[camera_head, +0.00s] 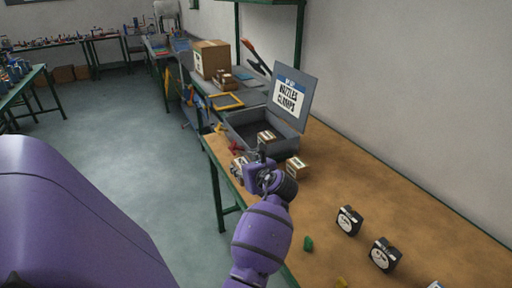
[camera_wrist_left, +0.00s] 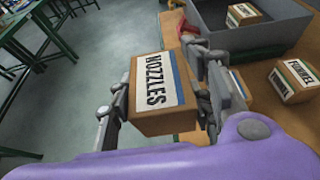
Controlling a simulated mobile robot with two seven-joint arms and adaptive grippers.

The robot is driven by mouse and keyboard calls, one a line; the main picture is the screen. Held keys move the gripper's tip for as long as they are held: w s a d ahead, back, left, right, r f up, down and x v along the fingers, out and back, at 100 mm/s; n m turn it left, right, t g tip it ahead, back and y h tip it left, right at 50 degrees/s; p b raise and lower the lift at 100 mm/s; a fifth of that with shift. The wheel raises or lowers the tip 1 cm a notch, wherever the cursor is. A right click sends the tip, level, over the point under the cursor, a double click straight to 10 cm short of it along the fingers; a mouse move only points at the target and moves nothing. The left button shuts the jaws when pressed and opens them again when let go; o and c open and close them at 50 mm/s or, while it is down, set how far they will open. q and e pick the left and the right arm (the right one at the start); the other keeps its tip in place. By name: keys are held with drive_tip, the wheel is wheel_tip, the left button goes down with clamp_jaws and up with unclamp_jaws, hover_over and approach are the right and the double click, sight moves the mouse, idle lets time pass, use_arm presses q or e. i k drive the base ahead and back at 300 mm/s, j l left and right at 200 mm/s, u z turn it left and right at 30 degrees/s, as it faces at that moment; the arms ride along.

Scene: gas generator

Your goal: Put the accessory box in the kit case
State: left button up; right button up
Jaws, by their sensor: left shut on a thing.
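My left gripper (camera_head: 255,162) is shut on a brown accessory box with a white and blue label reading NOZZLES (camera_wrist_left: 157,92). In the wrist view the fingers press on two opposite sides of this box. In the head view the box (camera_head: 238,166) is partly hidden by the gripper, on the near left side of the kit case. The grey kit case (camera_head: 282,142) stands open on the bench, its raised lid (camera_head: 292,98) reading NOZZLES and CLAMPS. One small labelled box (camera_head: 266,136) is inside it and also shows in the wrist view (camera_wrist_left: 244,13). My right gripper is not in view.
A box labelled FUNNEL (camera_wrist_left: 294,80) stands on the bench outside the case, right of my gripper. Two black-and-white gauges (camera_head: 349,220) and a green piece (camera_head: 308,243) lie nearer on the wooden bench (camera_head: 345,180). A cardboard carton (camera_head: 211,58) stands farther back.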

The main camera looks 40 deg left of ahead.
sight(250, 129)
drive_tip(key=k+j, duration=0.3)
drive_tip(key=i+j+u, duration=0.1)
drive_tip(key=j, duration=0.4)
drive_tip(key=i+j, duration=0.35)
drive_tip(key=i+j+u, duration=0.15)
drive_tip(key=j, duration=0.45)
drive_tip(key=i+j, duration=0.35)
drive_tip(key=i+j+u, duration=0.15)
drive_tip(key=j, duration=0.4)
drive_tip(key=i+j, duration=0.35)
drive_tip(key=j+u, duration=0.05)
drive_tip(key=j, duration=0.05)
